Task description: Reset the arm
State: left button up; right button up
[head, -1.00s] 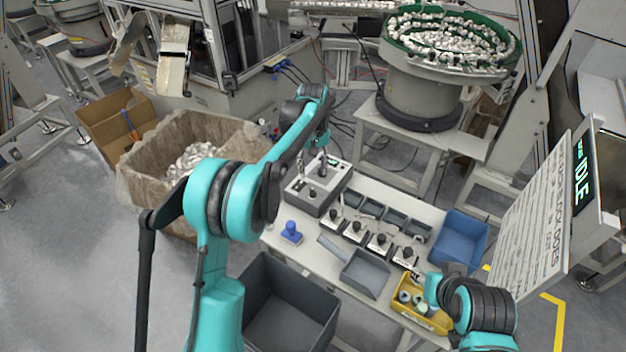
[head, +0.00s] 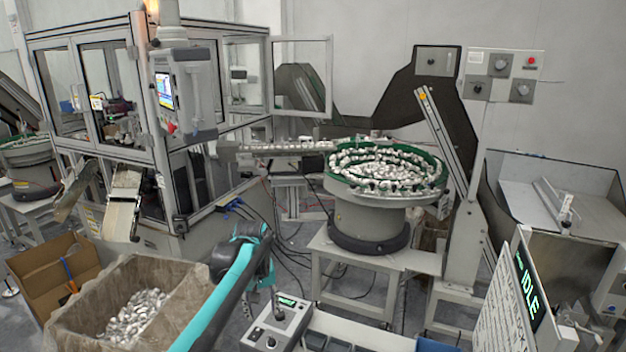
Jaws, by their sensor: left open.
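My left arm (head: 222,296) is teal and black and rises from the bottom edge, left of the middle. Its dark wrist bends down over the near end of the worktable. My left gripper (head: 277,303) is small in the view and points down over a grey control box (head: 283,330) with knobs and a small lit display. The gripper is open, and I see nothing held in it. I cannot tell whether its tips touch the box. My right arm and gripper are out of view.
A large bin (head: 183,318) of metal parts stands at the lower left, beside a cardboard box (head: 40,268). A bowl feeder (head: 370,212) full of caps stands behind the table. A sign reading IDLE (head: 527,290) is at the right. A glazed machine (head: 110,110) stands behind.

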pick_arm(q)
jog(key=s+a+m+t, duration=0.1)
jog(key=s+m+t, duration=0.1)
jog(key=s, duration=1.2)
jog(key=s+a+f+m+t, duration=0.1)
jog(key=s+t, duration=0.3)
jog(key=s, duration=1)
jog(key=shift+s+a+f+m, duration=0.2)
jog(key=shift+a+m, duration=0.3)
jog(key=shift+a, duration=0.1)
